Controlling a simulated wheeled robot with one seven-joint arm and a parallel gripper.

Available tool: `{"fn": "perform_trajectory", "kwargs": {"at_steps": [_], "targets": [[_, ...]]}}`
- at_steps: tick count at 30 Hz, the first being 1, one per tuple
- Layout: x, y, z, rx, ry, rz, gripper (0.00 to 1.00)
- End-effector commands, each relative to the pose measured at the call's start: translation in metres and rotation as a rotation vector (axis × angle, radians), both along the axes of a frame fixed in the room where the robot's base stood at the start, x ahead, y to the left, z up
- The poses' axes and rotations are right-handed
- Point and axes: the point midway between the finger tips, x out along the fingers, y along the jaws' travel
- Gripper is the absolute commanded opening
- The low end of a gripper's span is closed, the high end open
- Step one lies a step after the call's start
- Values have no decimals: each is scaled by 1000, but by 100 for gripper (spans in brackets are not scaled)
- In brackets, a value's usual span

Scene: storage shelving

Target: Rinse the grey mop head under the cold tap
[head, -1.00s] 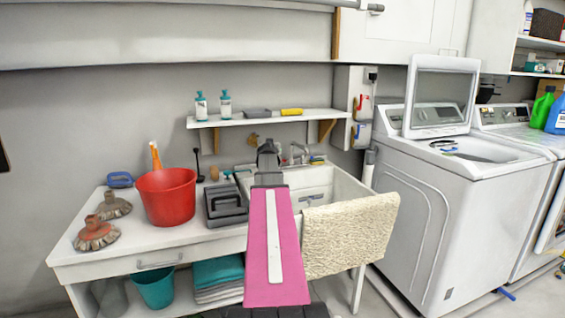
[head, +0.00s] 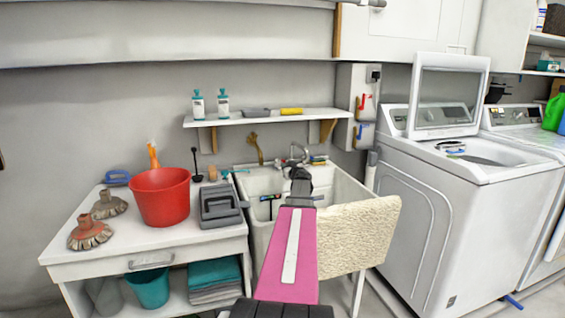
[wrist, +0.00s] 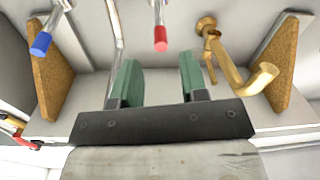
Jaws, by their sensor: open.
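A mop head with a grey-brown fringe (head: 108,204) lies on the white counter at the left. A second mop head with a reddish top (head: 89,234) lies in front of it. My gripper (head: 299,174) is over the white sink, far to the right of both mop heads. In the wrist view its green fingers (wrist: 160,80) are apart with nothing between them. Chrome tap (head: 299,152) is at the back of the sink, partly hidden by my gripper. The wrist view shows a blue-ended lever (wrist: 41,43) and a red-ended lever (wrist: 160,38).
A red bucket (head: 162,198) and a grey caddy (head: 219,207) stand on the counter between the mop heads and the sink. A cream towel (head: 358,237) hangs over the sink's front. A brass spout (wrist: 235,75) shows beyond my fingers. A wall shelf (head: 262,118) is above.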

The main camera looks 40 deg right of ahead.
Motion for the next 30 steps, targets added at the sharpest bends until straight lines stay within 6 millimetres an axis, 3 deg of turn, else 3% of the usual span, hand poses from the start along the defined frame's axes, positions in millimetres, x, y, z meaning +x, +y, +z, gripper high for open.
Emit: {"fn": "perform_trajectory", "kwargs": {"at_steps": [13,25,26,29,30], "targets": [[75,-22,0,0,0,-1,40],[84,-23,0,0,0,-2,40],[84,-23,0,0,0,-2,34],[84,-23,0,0,0,-2,1],[84,-23,0,0,0,-2,0]]}}
